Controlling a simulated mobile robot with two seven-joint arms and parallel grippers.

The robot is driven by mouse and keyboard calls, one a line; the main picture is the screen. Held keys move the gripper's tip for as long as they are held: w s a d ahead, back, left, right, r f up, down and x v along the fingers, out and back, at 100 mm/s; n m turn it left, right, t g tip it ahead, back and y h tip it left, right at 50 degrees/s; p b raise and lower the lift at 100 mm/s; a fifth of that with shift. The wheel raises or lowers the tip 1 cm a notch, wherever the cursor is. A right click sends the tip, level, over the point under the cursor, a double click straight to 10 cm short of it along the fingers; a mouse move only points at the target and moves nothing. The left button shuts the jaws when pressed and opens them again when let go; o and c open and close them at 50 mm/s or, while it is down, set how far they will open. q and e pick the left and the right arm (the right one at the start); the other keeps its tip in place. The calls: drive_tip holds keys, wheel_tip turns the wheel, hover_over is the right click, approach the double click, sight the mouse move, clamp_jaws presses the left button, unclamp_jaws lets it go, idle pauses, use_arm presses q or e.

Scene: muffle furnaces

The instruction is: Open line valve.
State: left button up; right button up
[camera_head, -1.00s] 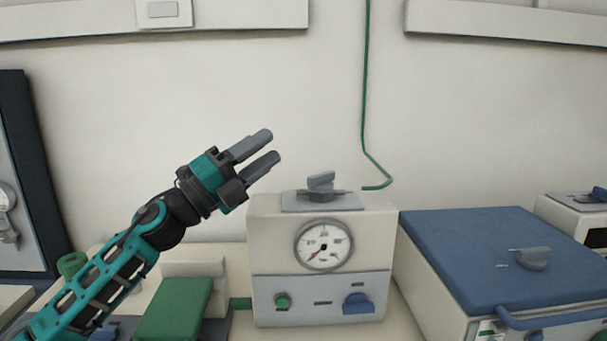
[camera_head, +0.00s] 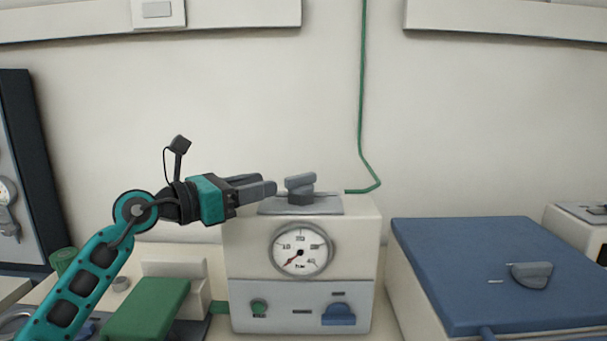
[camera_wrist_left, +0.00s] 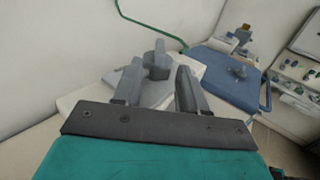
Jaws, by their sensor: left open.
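The line valve is a grey lever knob (camera_head: 300,187) on a grey plate (camera_head: 335,206) on top of a cream box (camera_head: 236,246) with a round gauge. A green tube (camera_head: 361,100) comes down the wall to it. My left gripper (camera_head: 270,188) points right, roughly level, with its fingertips just left of the knob. In the left wrist view the fingers (camera_wrist_left: 155,88) are apart, and the knob (camera_wrist_left: 157,62) stands ahead, between their directions. I see no contact with the knob. My right gripper is not in view.
A blue-topped box (camera_head: 460,260) with a grey knob (camera_head: 531,274) stands to the right. The box front has a green button (camera_head: 259,308) and a blue knob (camera_head: 338,314). The wall is close behind.

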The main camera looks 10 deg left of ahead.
sight(308, 174)
use_arm(q)
drive_tip(key=x, duration=1.1)
drive_tip(key=shift+w+d+p, duration=0.2)
drive_tip(key=shift+d+p, duration=0.1)
drive_tip(key=shift+p, duration=0.1)
drive_tip(key=shift+c, duration=0.3)
clamp_jaws()
